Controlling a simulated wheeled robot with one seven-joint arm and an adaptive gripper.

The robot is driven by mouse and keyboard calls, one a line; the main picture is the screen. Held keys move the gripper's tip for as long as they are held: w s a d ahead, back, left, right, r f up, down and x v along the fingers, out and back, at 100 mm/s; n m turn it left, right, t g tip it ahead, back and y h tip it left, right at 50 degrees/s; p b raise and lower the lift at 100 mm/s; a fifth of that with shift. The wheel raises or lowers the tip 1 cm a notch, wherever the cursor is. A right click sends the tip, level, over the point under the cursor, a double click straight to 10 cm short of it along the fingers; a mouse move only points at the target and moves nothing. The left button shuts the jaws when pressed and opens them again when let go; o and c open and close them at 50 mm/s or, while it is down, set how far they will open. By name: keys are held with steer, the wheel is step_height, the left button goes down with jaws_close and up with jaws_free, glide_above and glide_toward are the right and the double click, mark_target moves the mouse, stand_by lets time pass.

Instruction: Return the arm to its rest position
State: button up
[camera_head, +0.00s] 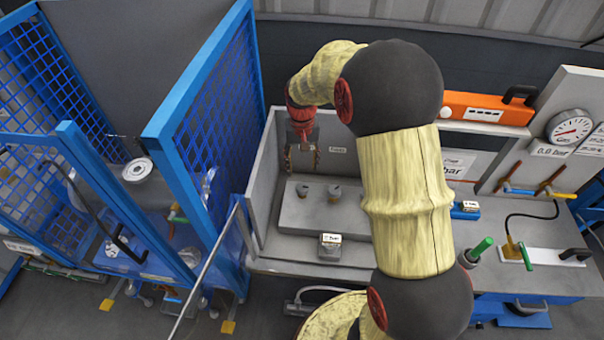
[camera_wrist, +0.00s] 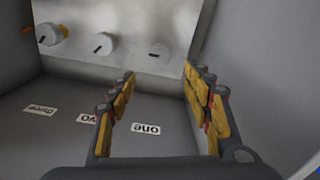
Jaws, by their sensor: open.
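My gripper (camera_head: 302,164) hangs inside the grey open-topped bay at the centre of the head view, near its back left wall. Its fingers point down and are apart. In the wrist view my gripper (camera_wrist: 160,76) shows two yellow-padded fingers spread wide with nothing between them. My arm, in a yellow sleeve with black joints, bends over the bay from the right and hides part of it.
The bay wall (camera_head: 262,165) rises close beside my gripper. The wrist view shows a panel (camera_wrist: 122,35) with several knobs. Blue mesh fencing (camera_head: 213,120) stands left.

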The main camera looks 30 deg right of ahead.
steer(key=shift+r, duration=0.9)
